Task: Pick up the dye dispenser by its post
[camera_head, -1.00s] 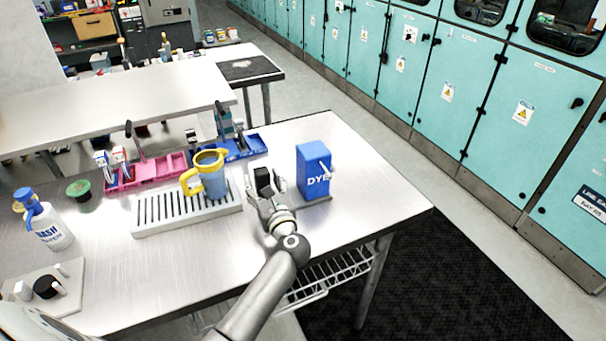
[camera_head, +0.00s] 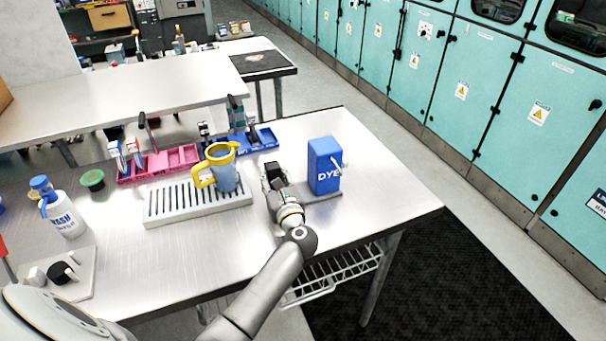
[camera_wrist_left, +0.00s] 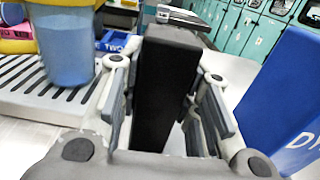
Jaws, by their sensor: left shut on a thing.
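The dye dispenser (camera_head: 325,167) is a blue box marked DYE, with a light spout on its right side. It stands upright on a grey base plate (camera_head: 328,196) near the table's right end. Its black post (camera_wrist_left: 165,85) rises to the left of the box. My left gripper (camera_head: 276,184) is at the post; in the left wrist view its two fingers (camera_wrist_left: 166,112) lie on either side of the post, shut on it. The blue box also shows at the right of the wrist view (camera_wrist_left: 285,95). The base looks to rest on the table. My right gripper is not in view.
Left of my gripper, a blue jug with yellow rim and handle (camera_head: 222,172) stands on a slotted drip tray (camera_head: 160,218). Behind are a pink tray (camera_head: 128,176) and a blue tray (camera_head: 266,138). A wash bottle (camera_head: 66,217) stands at the left. The table right of the dispenser is clear.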

